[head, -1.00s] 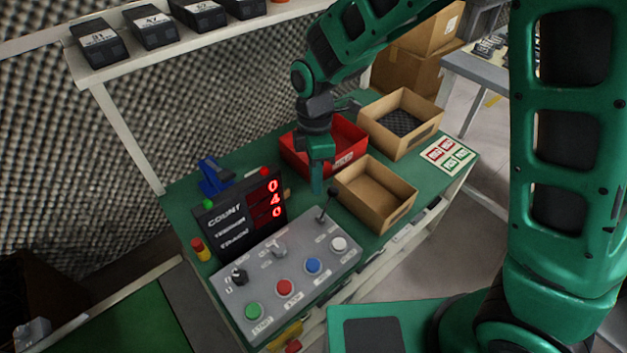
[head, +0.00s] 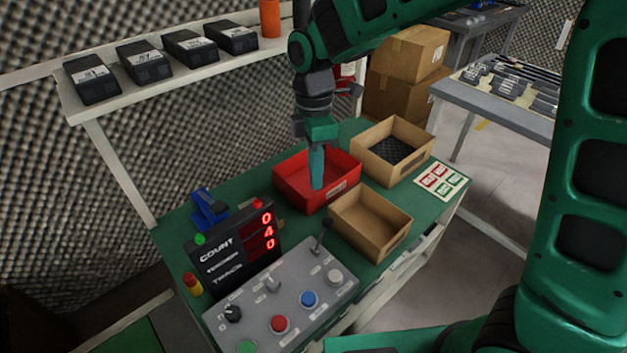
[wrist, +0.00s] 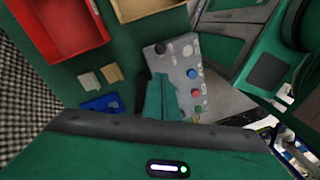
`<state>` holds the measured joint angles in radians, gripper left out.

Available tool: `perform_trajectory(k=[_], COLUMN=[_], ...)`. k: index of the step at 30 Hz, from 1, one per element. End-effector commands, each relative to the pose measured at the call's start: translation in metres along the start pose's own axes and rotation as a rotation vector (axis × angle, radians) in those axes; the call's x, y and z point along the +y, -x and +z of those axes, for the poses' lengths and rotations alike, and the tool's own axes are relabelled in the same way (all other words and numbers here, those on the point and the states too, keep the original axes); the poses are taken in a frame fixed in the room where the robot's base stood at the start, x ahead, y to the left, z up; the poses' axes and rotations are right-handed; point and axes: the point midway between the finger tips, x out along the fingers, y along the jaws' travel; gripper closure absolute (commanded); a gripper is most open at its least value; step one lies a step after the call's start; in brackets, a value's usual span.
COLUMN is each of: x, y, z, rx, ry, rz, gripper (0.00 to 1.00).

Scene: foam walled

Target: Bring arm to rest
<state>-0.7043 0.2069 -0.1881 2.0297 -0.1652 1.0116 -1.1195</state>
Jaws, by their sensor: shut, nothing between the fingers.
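My gripper (head: 317,168) hangs pointing down from my green arm in the head view, in front of the red bin (head: 340,186). Its fingers are together and hold nothing. In the wrist view my gripper (wrist: 160,95) points toward the grey control panel (wrist: 178,70), which carries coloured buttons and a black-knobbed lever. I cannot tell the exact height of the fingertips over the bench. The red bin also shows in the wrist view (wrist: 75,48) at the upper left.
On the green bench stand a cardboard box (head: 368,232), another box (head: 427,150) with dark lining, a count display (head: 232,246) and a blue holder (head: 207,210). A shelf (head: 200,70) with several black cases is at the left. A grey table (head: 490,105) is at the right.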

Motion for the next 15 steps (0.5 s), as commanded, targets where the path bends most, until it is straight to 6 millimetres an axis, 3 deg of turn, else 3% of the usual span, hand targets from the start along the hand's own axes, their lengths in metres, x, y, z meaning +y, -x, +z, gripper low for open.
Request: perform_trajectory(k=[12, 15], x=[0.0002, -0.0007], y=[-0.0002, 0.0025], z=[0.0002, 0.009], rx=[0.0, 0.002], ry=[-0.001, -0.037], rz=[0.0, 0.004], gripper=[1.0, 1.0])
